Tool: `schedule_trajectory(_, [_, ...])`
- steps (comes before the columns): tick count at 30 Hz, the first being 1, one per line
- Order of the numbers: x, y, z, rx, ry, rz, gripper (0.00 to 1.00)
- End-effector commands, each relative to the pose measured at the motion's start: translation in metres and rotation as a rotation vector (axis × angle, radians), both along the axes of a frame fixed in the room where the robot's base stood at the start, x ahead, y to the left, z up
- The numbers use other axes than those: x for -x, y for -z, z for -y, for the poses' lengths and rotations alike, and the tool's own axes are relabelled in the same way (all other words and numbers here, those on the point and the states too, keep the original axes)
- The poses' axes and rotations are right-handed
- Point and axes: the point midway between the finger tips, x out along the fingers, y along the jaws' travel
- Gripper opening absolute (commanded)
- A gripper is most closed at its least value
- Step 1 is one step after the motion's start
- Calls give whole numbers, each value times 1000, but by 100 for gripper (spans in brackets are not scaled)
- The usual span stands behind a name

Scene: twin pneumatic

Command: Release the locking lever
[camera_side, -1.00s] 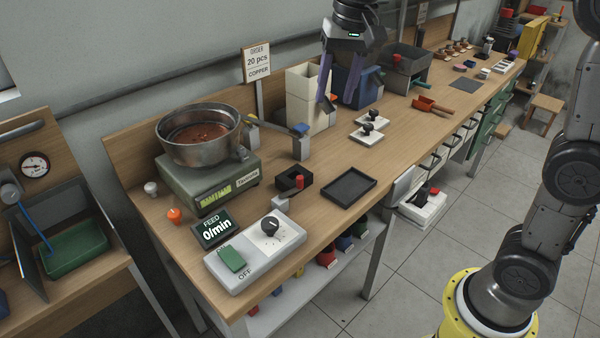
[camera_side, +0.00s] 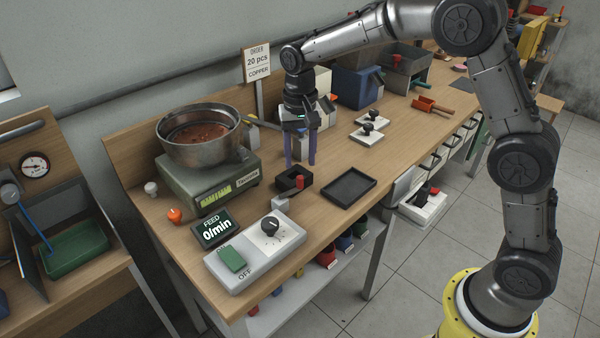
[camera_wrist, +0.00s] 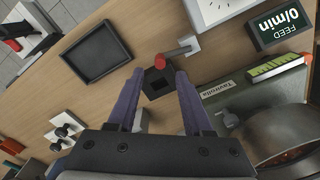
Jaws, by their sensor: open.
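A small lever with a red cylindrical knob (camera_side: 299,182) runs from a small grey block (camera_side: 280,204) to the front of a black box with a square opening (camera_side: 287,180). I cannot tell for certain that it is the locking lever. My gripper (camera_side: 300,163) is open and empty, its purple fingers pointing down, just behind the black box in the side view. In the wrist view the red knob (camera_wrist: 160,61) and the black box (camera_wrist: 157,82) show between and beyond the open fingertips (camera_wrist: 160,76). I see no contact with the lever.
A metal bowl (camera_side: 200,150) on a scale (camera_side: 200,187) stands left of my gripper. A black tray (camera_side: 349,186) lies to the right. The feed display (camera_side: 214,229) and a grey control box (camera_side: 242,268) are nearer the front.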

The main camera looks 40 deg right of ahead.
Motion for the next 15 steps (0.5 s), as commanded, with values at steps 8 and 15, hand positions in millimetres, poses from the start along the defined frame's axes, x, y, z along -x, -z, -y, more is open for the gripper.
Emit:
schedule_trajectory(8, [0, 41, 0, 0, 0, -1, 51])
schedule_trajectory(15, [0, 51, 0, 0, 0, 1, 51])
